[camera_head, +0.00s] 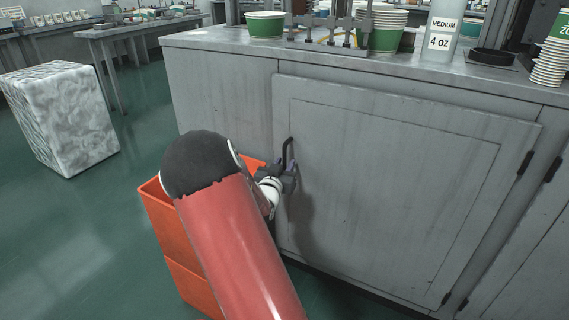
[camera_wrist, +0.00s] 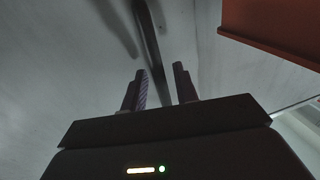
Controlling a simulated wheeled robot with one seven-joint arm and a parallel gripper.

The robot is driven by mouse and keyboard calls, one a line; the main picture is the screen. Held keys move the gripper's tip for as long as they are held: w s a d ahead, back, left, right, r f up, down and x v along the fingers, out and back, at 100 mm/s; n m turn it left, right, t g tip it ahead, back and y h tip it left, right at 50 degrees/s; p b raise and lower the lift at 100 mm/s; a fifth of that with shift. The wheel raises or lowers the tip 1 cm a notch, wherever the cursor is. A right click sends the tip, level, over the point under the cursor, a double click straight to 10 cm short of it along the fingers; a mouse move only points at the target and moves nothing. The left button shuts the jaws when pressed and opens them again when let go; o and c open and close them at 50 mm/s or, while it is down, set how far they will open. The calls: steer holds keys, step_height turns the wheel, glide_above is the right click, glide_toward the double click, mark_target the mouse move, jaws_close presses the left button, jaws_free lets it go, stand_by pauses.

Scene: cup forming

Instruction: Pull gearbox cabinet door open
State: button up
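The gearbox cabinet door (camera_head: 390,180) is a grey panel on the front of the cabinet and looks shut. Its hinges are on the right edge. A dark bar handle (camera_head: 287,154) stands upright near the door's left edge. My gripper (camera_head: 289,172) is at the handle's lower part in the head view, partly hidden by my red arm. In the wrist view the two fingers of my gripper (camera_wrist: 160,85) are apart, and the handle (camera_wrist: 150,45) runs down between them. A gap shows beside the handle, so the fingers do not look closed on it.
An orange bin (camera_head: 160,205) stands on the floor left of the door, close to my arm; it also shows in the wrist view (camera_wrist: 275,35). A wrapped white block (camera_head: 62,115) stands farther left. Paper cups (camera_head: 265,24) stand on the cabinet top. Green floor is open at left.

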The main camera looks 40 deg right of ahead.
steer(key=shift+w+d, duration=0.25)
steer(key=shift+d, duration=0.1)
jaws_close()
steer(key=shift+a, duration=0.1)
